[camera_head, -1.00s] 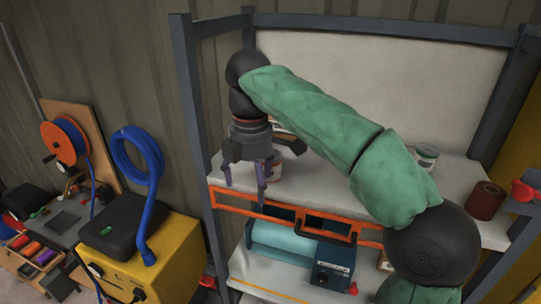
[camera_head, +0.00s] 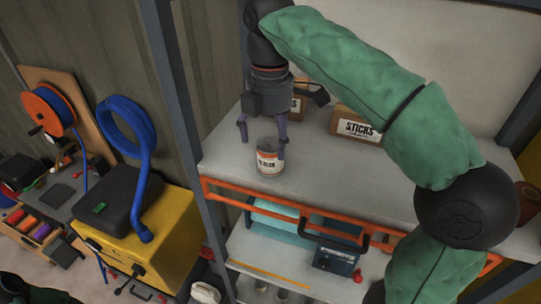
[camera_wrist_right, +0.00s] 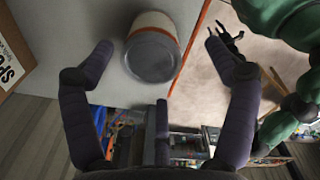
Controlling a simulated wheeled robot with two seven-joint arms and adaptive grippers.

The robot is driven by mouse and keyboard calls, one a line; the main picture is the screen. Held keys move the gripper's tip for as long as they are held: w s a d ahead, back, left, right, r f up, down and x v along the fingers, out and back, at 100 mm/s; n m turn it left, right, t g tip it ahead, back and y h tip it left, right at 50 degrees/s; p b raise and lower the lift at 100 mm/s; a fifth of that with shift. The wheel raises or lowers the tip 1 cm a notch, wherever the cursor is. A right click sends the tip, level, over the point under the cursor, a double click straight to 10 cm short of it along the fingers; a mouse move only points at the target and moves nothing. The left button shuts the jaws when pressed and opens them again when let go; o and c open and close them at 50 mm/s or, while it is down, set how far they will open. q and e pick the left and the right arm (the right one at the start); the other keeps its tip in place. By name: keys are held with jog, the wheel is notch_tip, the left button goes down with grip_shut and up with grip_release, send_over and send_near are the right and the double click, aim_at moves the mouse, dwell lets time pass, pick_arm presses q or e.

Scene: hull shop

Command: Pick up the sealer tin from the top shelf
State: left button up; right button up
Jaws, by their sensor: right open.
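The sealer tin (camera_head: 268,162), a small can with a red and white label too small to read, stands upright on the top shelf (camera_head: 330,185) near its front left. My right gripper (camera_head: 262,148) is open just above and behind the tin, pointing down. In the right wrist view the tin (camera_wrist_right: 152,52) shows its grey lid between the two spread fingertips of my right gripper (camera_wrist_right: 160,47), with space on both sides. A dark claw beside a green sleeve, seemingly my left gripper (camera_wrist_right: 229,40), shows small at upper right; its jaw state is unclear.
An orange rail (camera_head: 300,208) runs along the shelf's front. A grey post (camera_head: 180,120) rises at left. A red-brown can (camera_head: 529,203) stands at far right, partly hidden.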

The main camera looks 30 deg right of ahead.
aim_at(271, 156)
jog(key=shift+w+d+f, duration=0.2)
jog(key=shift+w+f, duration=0.05)
jog(key=shift+f, duration=0.4)
notch_tip(271, 156, down, 5)
jog(key=shift+r, duration=0.15)
jog(key=shift+w+d+f, duration=0.1)
jog(key=shift+w+f, duration=0.05)
jog(key=shift+f, duration=0.05)
jog(key=c, duration=1.5)
jog(key=shift+r, duration=0.1)
